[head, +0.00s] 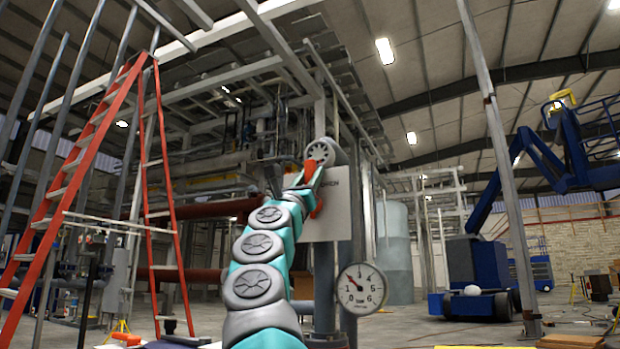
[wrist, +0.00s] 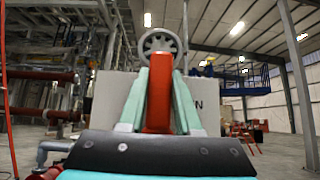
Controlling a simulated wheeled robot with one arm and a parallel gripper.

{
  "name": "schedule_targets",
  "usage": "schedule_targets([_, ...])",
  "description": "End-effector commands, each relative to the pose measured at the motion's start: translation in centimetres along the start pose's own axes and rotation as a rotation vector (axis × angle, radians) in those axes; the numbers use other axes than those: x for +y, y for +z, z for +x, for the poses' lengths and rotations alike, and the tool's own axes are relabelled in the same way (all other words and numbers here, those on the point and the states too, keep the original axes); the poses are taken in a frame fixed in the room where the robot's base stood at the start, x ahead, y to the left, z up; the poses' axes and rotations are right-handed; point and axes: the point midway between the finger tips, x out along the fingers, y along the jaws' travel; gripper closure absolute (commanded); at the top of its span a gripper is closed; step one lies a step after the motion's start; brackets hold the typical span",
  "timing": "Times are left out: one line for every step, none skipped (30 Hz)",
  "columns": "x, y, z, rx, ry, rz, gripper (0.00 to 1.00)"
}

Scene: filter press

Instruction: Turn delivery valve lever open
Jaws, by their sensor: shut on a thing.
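The red valve lever (wrist: 158,98) stands upright between the two teal fingers of my gripper (wrist: 160,72) in the wrist view. The fingers are shut on it from both sides. Behind its upper end is a grey round hub with spokes (wrist: 158,41). In the head view my arm reaches up to the hub (head: 340,153), and part of the red lever (head: 312,171) shows by my gripper (head: 301,184). A pale sign plate (head: 331,218) is behind, its lettering partly covered by the gripper. Much of the lever is hidden by the fingers.
A round pressure gauge (head: 361,288) is right of my arm, low down. A red ladder (head: 82,170) stands at left, with dark red pipes (head: 205,213) behind. A blue lift (head: 480,270) stands at right. Open floor lies at lower right.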

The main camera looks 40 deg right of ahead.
Motion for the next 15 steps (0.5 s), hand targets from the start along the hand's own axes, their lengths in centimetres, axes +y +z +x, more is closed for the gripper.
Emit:
schedule_targets([-0.05,0.20,0.04,-0.002,-0.001,0.003,1.00])
schedule_targets([-0.06,0.20,0.04,-0.002,-0.001,0.003,1.00])
schedule_targets([-0.08,0.21,0.05,-0.002,-0.002,0.003,1.00])
schedule_targets([-0.10,0.22,0.05,-0.002,-0.002,0.003,1.00])
schedule_targets([-0.10,0.22,0.05,-0.002,-0.002,0.003,1.00])
schedule_targets([-0.11,0.23,0.06,-0.002,-0.002,0.003,1.00])
schedule_targets([-0.11,0.23,0.05,-0.002,-0.002,0.003,1.00])
schedule_targets([-0.12,0.24,0.06,-0.002,-0.002,0.003,1.00])
schedule_targets([-0.13,0.24,0.06,-0.002,-0.003,0.003,1.00])
schedule_targets([-0.12,0.24,0.06,-0.002,-0.003,0.003,1.00])
schedule_targets([-0.13,0.25,0.06,-0.002,-0.003,0.003,1.00])
schedule_targets([-0.14,0.25,0.06,-0.002,-0.003,0.003,0.63])
schedule_targets([-0.13,0.24,0.06,-0.002,-0.003,0.003,0.60])
schedule_targets([-0.12,0.23,0.06,-0.002,-0.003,0.003,0.56])
schedule_targets([-0.12,0.20,0.06,-0.002,-0.003,0.003,0.52])
